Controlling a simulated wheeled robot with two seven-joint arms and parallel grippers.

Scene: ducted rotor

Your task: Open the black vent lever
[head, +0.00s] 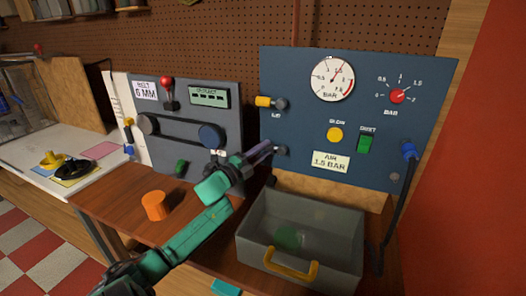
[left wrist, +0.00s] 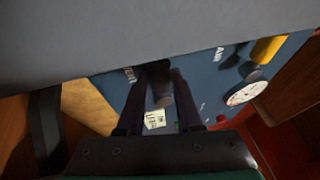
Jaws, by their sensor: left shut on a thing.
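The black vent lever (head: 281,150) is on the lower left of the blue air panel (head: 300,113), below the yellow-handled air lever (head: 264,102). My left gripper (head: 266,148) reaches it from the left and hides most of its handle. In the left wrist view the dark vent lever (left wrist: 158,88) lies between the two fingers of my left gripper (left wrist: 158,78), beside the partly covered VENT lettering. The gripper is shut on the lever. The lever's exact angle is hard to tell. My right gripper is not in view.
A grey bin (head: 301,237) with a yellow handle stands below the panel, close to my left arm. An orange cylinder (head: 155,205) stands on the wooden bench. The belt panel (head: 188,120) is to the left. The pressure gauge (head: 332,78) is higher on the air panel.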

